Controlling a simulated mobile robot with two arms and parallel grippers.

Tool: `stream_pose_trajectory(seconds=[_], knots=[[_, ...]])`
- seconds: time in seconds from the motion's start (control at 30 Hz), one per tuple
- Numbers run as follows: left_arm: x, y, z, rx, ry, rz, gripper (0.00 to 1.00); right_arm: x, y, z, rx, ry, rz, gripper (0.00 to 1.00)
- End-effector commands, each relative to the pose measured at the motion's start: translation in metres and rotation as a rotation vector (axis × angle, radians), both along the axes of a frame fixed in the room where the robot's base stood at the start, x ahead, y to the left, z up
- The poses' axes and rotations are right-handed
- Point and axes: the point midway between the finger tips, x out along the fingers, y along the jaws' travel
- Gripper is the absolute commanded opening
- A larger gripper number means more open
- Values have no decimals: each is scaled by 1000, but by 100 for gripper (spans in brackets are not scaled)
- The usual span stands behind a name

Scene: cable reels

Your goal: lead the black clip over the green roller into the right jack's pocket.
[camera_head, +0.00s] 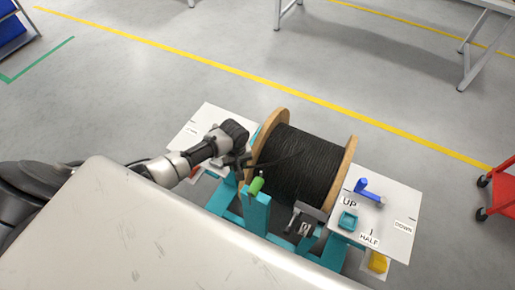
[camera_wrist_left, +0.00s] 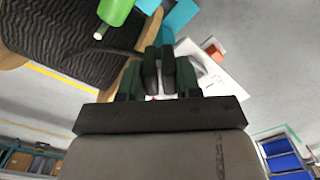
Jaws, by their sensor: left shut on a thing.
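My left gripper (camera_head: 240,160) is at the left side of the cable reel, to the left of and slightly above the green roller (camera_head: 257,184). In the left wrist view its fingers (camera_wrist_left: 160,72) are shut on the black clip, which is dark and hard to tell from the finger pads. A black cable (camera_wrist_left: 112,50) runs from the reel to the fingertips. The green roller also shows at the top of that view (camera_wrist_left: 115,10), apart from the fingers. A teal square pocket (camera_head: 347,220) sits on the right jack's white panel (camera_head: 395,205). My right gripper is not in view.
The reel (camera_head: 300,165) of black cable with wooden flanges stands in a teal frame (camera_head: 257,215). A blue lever (camera_head: 368,190) stands on the right panel, near UP, HALF and DOWN labels. A yellow part (camera_head: 378,262) is below. A red cart (camera_head: 500,190) stands far right.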

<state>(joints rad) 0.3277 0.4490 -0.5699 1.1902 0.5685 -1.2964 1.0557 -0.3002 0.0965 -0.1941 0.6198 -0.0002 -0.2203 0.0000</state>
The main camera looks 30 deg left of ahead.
Motion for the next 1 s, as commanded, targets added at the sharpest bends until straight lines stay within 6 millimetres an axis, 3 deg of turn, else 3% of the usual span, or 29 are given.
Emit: stream_pose_trajectory(seconds=[0.3,1.0], knots=[[-1,-27,-1,-4,-1,2,10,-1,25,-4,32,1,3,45],[-4,-111,-3,-3,-1,0,10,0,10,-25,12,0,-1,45]])
